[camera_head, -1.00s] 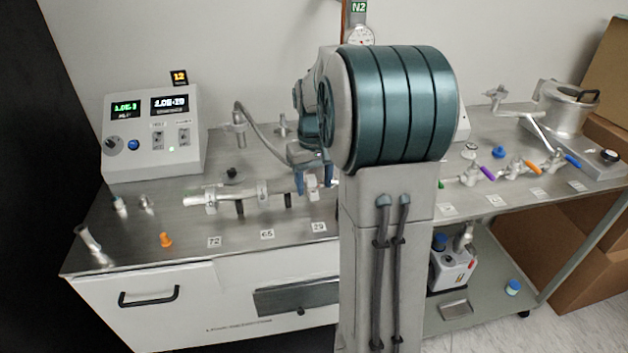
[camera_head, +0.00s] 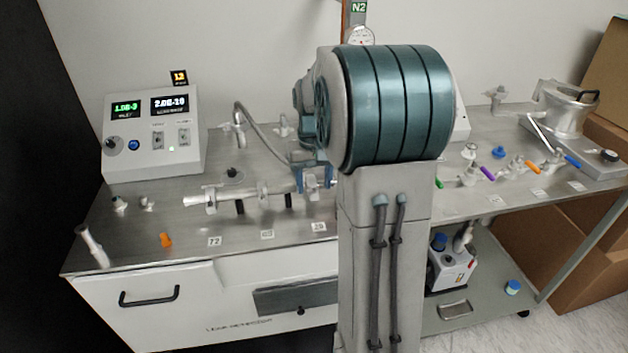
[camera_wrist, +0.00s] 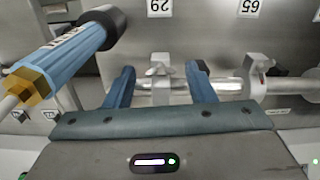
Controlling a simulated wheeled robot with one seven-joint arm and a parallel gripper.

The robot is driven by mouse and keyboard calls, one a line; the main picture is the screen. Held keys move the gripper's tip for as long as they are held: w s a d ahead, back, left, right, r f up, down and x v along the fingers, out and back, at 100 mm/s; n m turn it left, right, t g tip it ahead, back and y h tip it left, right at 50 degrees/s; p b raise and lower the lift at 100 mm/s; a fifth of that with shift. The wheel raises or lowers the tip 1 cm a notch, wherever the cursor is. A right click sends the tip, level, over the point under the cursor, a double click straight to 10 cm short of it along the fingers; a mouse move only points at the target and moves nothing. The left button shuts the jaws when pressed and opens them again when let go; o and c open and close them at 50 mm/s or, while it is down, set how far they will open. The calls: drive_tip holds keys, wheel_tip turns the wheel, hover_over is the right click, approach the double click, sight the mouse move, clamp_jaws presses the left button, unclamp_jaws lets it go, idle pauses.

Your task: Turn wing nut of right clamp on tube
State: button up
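The metal tube (camera_head: 277,188) lies horizontally above the bench, with clamps along it. In the upside-down wrist view, the right clamp (camera_wrist: 160,88) sits on the tube by the 29 label, with another clamp (camera_wrist: 257,82) by the 65 label. My gripper (camera_wrist: 160,90) has its two blue fingers apart, one on each side of the right clamp. A gap shows between each finger and the clamp, so it looks open and empty. In the head view my gripper (camera_head: 314,176) mostly hides this clamp.
A blue cylinder (camera_wrist: 65,55) with a black end and brass fitting is close by in the wrist view. A grey hose (camera_head: 262,134) arches behind the tube. A control box (camera_head: 150,132) stands at back left; an orange part (camera_head: 166,240) stands at front left.

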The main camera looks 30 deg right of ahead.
sight(314, 186)
wheel_tip(314, 186, up, 14)
drive_tip(key=shift+p, duration=0.3)
idle(0.4)
drive_tip(key=shift+f, duration=0.1)
idle(0.8)
